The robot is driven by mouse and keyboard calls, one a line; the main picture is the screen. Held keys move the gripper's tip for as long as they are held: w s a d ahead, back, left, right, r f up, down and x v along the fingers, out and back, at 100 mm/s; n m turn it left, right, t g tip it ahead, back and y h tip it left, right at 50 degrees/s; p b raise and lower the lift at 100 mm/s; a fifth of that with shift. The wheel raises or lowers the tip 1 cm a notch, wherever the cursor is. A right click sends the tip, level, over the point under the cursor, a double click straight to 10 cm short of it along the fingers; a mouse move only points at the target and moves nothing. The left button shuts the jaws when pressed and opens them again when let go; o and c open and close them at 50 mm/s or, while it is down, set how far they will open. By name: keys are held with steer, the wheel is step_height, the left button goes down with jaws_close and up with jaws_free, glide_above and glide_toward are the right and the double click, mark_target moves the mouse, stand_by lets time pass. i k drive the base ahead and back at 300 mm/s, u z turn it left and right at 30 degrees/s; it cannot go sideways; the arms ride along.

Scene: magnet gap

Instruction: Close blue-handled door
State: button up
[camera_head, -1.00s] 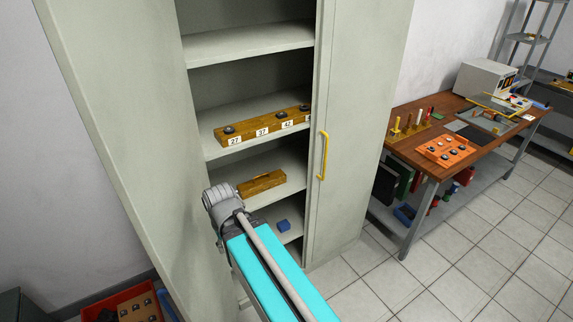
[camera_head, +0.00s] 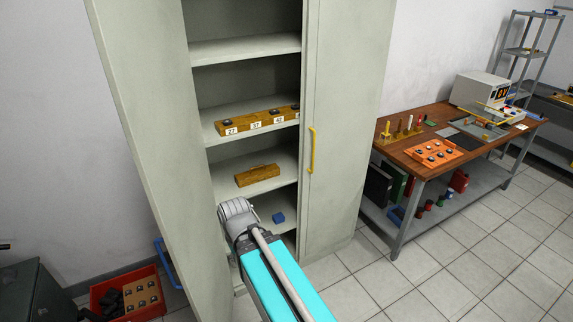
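The tall grey cabinet has its left door (camera_head: 150,110) standing open towards me. A blue handle (camera_head: 166,262) shows low at this door's outer edge, on the left side. The right door (camera_head: 342,120), with a yellow handle (camera_head: 312,150), looks shut. The left half of the cabinet is open, with its shelves showing. My turquoise arm reaches up from the bottom, its grey rounded joint in front of the lower shelves and right of the open door. My gripper's fingers do not show. I see no clear contact between my arm and the door.
Shelves hold a numbered wooden block (camera_head: 256,121), a plain wooden block (camera_head: 257,175) and a small blue block (camera_head: 279,217). A red bin (camera_head: 128,299) stands on the floor left of the door. A wooden workbench (camera_head: 420,145) stands right; tiled floor before it is clear.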

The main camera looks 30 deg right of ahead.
mark_target(142, 45)
steer(key=u, duration=0.05)
steer(key=k, duration=1.6)
steer(key=z, duration=0.55)
steer(key=i, duration=1.65)
